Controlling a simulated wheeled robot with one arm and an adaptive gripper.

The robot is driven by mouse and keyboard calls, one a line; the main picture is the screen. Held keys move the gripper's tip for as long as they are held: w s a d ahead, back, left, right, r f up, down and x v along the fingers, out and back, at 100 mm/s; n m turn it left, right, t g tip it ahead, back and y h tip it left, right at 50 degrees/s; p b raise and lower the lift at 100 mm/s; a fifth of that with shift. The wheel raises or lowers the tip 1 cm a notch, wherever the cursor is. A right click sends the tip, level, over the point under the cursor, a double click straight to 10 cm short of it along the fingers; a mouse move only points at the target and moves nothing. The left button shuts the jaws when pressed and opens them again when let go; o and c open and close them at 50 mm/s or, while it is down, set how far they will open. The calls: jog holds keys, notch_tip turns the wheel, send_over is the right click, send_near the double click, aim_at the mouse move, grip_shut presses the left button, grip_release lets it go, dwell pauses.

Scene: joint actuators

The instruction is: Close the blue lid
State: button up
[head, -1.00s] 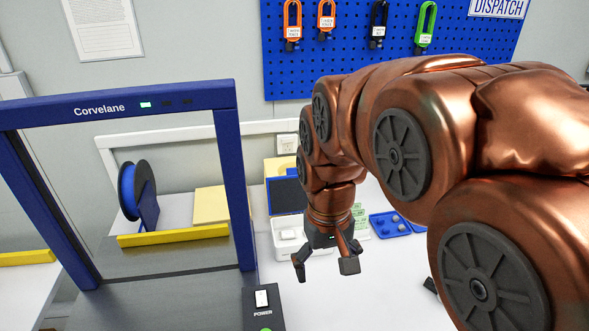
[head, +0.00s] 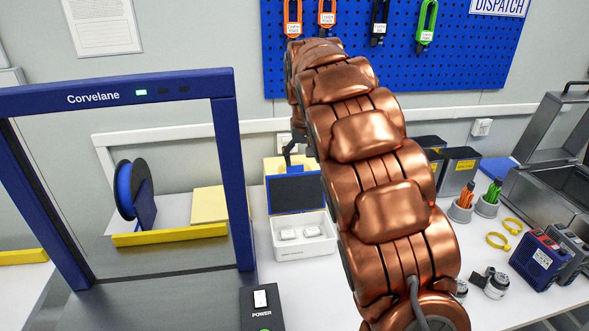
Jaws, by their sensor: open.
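A white box (head: 288,250) stands on the table in the middle of the head view, with two small white items (head: 300,233) inside. Its blue lid (head: 286,208) is up, standing nearly upright at the back edge, with a dark inner panel facing me. My gripper (head: 291,158) is at the top edge of the lid or just behind it. It is open, with one dark finger showing; the rest is hidden behind my copper arm. I cannot tell whether the finger touches the lid.
A blue frame (head: 228,170) marked Corvelane and a power switch box (head: 262,306) stand left of the white box. Dark bins (head: 455,170), pen cups (head: 487,205), yellow rings (head: 503,237) and a blue device (head: 540,258) are at right. A pegboard (head: 470,60) is behind.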

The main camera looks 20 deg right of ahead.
jog(key=t+b, duration=0.2)
send_near(294, 166)
jog(key=f, duration=0.2)
jog(key=shift+n, duration=0.4)
jog(key=shift+w+d+p+x, duration=0.1)
jog(key=shift+p+x, duration=0.35)
jog(key=shift+x, duration=0.85)
jog(key=shift+w+d+p+x, duration=0.15)
jog(key=shift+p+x, duration=0.3)
jog(key=shift+x, duration=0.8)
jog(key=shift+w+d+p+x, duration=0.1)
jog(key=shift+p+x, duration=0.35)
jog(key=shift+x, duration=0.85)
jog(key=shift+r, duration=0.2)
jog(key=shift+a+y, duration=0.15)
jog(key=shift+y, duration=0.15)
grip_shut()
